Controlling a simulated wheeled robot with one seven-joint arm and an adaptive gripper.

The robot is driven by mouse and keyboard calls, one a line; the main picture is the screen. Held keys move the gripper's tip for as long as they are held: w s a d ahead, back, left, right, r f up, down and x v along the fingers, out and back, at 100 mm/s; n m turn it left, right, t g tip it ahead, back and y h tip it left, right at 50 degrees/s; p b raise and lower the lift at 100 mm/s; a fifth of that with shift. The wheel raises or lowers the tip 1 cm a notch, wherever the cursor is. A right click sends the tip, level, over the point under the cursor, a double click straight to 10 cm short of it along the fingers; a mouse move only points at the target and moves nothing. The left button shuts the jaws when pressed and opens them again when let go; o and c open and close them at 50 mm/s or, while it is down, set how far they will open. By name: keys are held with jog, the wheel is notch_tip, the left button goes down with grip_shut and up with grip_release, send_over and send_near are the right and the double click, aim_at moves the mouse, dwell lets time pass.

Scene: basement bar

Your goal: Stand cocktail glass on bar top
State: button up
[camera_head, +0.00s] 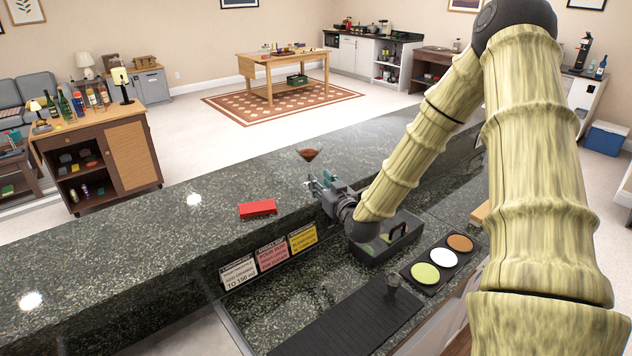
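The cocktail glass (308,155) holds a reddish-brown drink, and its bowl shows upright over the bar top. Its stem runs down to the fingers of my gripper (320,183), and its foot is hidden there. I cannot tell whether the foot touches the stone. The teal fingertips are at the stem, with a small gap seeming to show between them; whether they grip it is too small to tell. The bar top (130,253) is a long dark speckled stone slab, running from lower left to upper right.
A red block (257,208) lies on the bar top left of my gripper. On the lower counter are a dark caddy (372,254), a tray with three coloured discs (437,287), a small glass (393,281) and a black mat (345,325). Three signs line the ledge. The left bar top is clear.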

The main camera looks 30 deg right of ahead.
jog(key=shift+s+a+r+b, duration=0.1)
jog(key=shift+s+a+b, duration=0.1)
jog(key=shift+s, duration=0.6)
jog(key=shift+s+a+b, duration=0.1)
jog(key=shift+s+b, duration=0.1)
jog(key=shift+s, duration=0.6)
jog(key=shift+d, duration=0.1)
